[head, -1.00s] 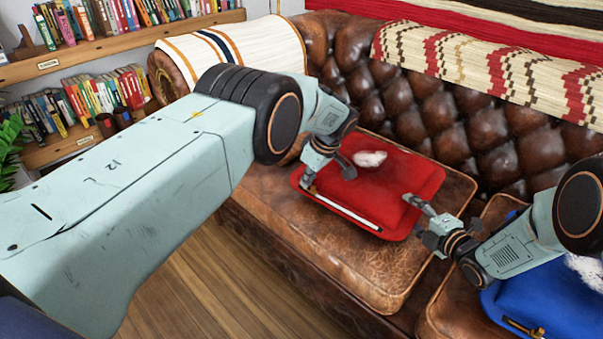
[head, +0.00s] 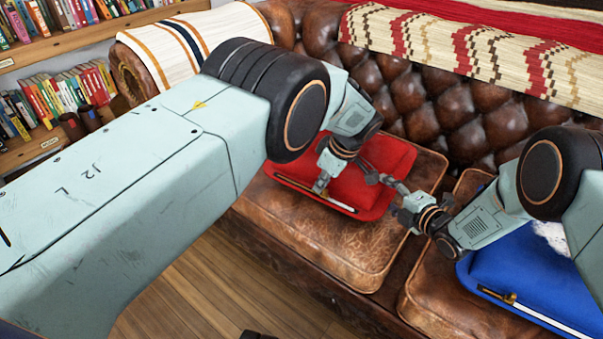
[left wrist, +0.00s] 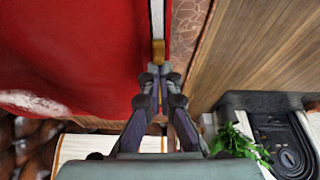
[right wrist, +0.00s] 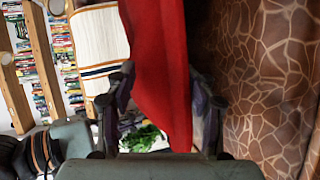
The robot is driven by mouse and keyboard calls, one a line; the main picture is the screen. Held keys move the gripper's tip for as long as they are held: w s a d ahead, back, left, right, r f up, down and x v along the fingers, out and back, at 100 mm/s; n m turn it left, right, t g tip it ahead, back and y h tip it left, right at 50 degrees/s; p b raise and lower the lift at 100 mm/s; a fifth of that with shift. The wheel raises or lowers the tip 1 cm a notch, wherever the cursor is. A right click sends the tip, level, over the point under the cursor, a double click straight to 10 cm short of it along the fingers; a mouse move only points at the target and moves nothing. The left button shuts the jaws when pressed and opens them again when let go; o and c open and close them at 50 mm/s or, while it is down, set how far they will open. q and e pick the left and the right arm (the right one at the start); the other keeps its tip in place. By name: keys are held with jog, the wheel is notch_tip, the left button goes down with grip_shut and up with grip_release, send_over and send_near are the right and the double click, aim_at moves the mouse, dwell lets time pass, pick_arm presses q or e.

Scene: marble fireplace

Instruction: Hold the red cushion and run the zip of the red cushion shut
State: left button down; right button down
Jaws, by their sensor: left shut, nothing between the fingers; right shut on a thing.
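The red cushion (head: 385,160) lies on the brown leather seat, partly hidden by my arms. Its zip runs along the front edge as a pale strip (head: 342,206). The brass zip pull (left wrist: 159,50) is right at the tips of my left gripper (left wrist: 159,70), which is shut with nothing seen between its fingers. In the head view my left gripper (head: 321,186) is at the front edge. My right gripper (right wrist: 160,90) is shut on the red cushion, whose cloth (right wrist: 158,50) passes between its fingers. White fluff (left wrist: 35,102) shows on the cushion in the left wrist view.
A blue cushion (head: 515,262) with its own zip lies on the right seat, beneath my right arm. The tufted sofa back (head: 440,115) rises behind. Bookshelves (head: 50,100) stand at the left. The wooden floor (head: 215,285) in front is mostly clear.

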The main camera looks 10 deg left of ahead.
pick_arm(q)
jog(key=shift+s+d, duration=0.15)
jog(key=shift+d, duration=0.25)
jog(key=shift+a, duration=0.1)
